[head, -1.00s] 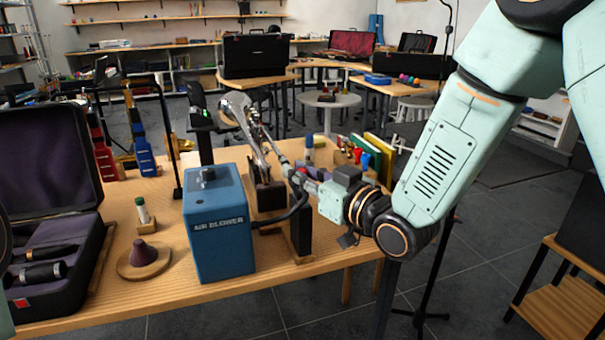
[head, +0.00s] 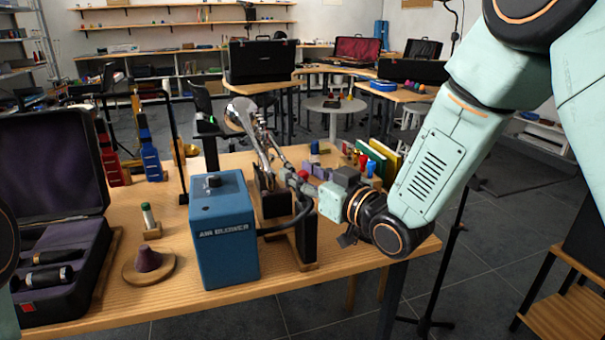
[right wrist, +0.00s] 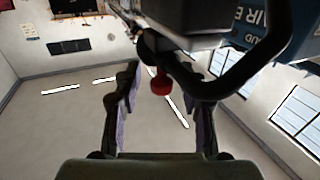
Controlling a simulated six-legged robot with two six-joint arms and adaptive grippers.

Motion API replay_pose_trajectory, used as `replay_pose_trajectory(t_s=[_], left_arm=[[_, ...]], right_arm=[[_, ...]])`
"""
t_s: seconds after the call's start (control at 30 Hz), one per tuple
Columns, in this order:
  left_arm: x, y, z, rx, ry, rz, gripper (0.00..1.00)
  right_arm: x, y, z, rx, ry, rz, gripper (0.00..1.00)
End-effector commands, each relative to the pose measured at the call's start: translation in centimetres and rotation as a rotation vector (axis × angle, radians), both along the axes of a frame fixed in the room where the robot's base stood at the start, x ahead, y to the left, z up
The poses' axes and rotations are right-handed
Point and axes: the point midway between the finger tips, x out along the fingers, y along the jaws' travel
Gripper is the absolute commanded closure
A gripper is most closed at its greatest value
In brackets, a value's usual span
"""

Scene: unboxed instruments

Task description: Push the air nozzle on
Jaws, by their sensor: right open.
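The blue air blower box (head: 223,240) stands near the table's front edge. Its black hose (head: 285,225) curves right and up past a dark upright stand (head: 306,232). My right gripper (head: 292,172) is just above and behind that stand. In the right wrist view, its two fingers (right wrist: 162,108) are spread. A red round tip (right wrist: 161,84) shows between them, under a dark fitting (right wrist: 148,45); whether it is part of the air nozzle I cannot tell. The hose loops close by on the right (right wrist: 250,70). My left gripper is out of view.
A silver instrument (head: 262,140) stands behind the gripper. An open purple-lined case (head: 50,175) is at the left, with a wooden disc (head: 160,272) and a small white-and-green bottle (head: 149,217) beside it. Coloured books (head: 385,155) stand at the right end of the table.

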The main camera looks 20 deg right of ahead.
Motion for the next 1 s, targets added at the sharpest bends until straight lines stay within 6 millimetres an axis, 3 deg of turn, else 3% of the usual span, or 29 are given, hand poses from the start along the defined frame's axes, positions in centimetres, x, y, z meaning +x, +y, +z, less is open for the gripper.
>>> replay_pose_trajectory(t_s=[0.23, 0.53, 1.0], left_arm=[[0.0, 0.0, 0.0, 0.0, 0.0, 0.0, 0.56], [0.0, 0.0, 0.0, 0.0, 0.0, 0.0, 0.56], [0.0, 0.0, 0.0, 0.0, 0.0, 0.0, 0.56]], right_arm=[[-0.8, -0.5, 0.0, 0.001, 0.002, -0.002, 0.59], [-4.7, -2.1, 0.1, 0.007, 0.001, -0.002, 0.59], [-8.6, -3.9, 0.1, 0.005, 0.0, -0.003, 0.59]])
